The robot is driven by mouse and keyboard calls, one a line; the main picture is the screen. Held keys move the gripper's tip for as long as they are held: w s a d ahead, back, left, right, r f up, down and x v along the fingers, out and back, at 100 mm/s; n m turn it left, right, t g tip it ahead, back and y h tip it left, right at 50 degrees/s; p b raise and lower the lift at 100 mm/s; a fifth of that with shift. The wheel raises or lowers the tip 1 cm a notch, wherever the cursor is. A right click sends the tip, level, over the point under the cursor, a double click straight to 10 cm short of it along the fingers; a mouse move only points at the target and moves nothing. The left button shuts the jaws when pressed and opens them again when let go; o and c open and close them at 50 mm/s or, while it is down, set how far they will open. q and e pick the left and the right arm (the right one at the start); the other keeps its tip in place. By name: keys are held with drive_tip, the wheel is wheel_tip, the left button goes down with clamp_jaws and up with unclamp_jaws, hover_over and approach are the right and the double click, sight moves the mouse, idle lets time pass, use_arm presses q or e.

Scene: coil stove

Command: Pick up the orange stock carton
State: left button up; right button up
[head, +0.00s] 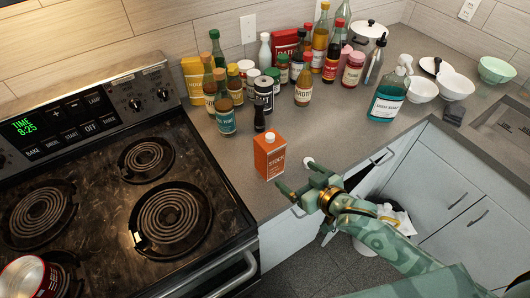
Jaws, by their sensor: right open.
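The orange stock carton (270,158) stands upright on the grey counter, near its front edge and just right of the stove. It has a white cap on top. My right gripper (283,190) reaches in from the lower right. It is open, with its fingers just right of and in front of the carton's lower part. I cannot tell whether a finger touches the carton. My left gripper is not in the head view.
Several bottles and jars crowd the counter behind the carton, with a dark pepper mill (259,119) close behind it. A coil stove (120,190) lies to the left. A soap bottle (388,97) stands right. Bare counter (330,135) lies between carton and soap.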

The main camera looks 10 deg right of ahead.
sight(277, 161)
drive_tip(key=b+x, duration=0.1)
drive_tip(key=x, duration=0.7)
drive_tip(key=shift+w+f, duration=0.1)
drive_tip(key=shift+f, duration=0.1)
drive_tip(key=shift+w+a+f+b, duration=0.2)
drive_tip(key=shift+w+a+b, duration=0.1)
drive_tip(key=shift+w, duration=0.2)
drive_tip(key=b+x, duration=0.1)
drive_tip(key=x, duration=0.4)
drive_tip(key=shift+f, duration=0.1)
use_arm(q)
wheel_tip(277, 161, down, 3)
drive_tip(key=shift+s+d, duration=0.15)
use_arm(e)
drive_tip(key=shift+s+d, duration=0.1)
drive_tip(key=c, duration=0.4)
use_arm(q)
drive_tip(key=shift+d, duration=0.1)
use_arm(e)
drive_tip(key=c, duration=1)
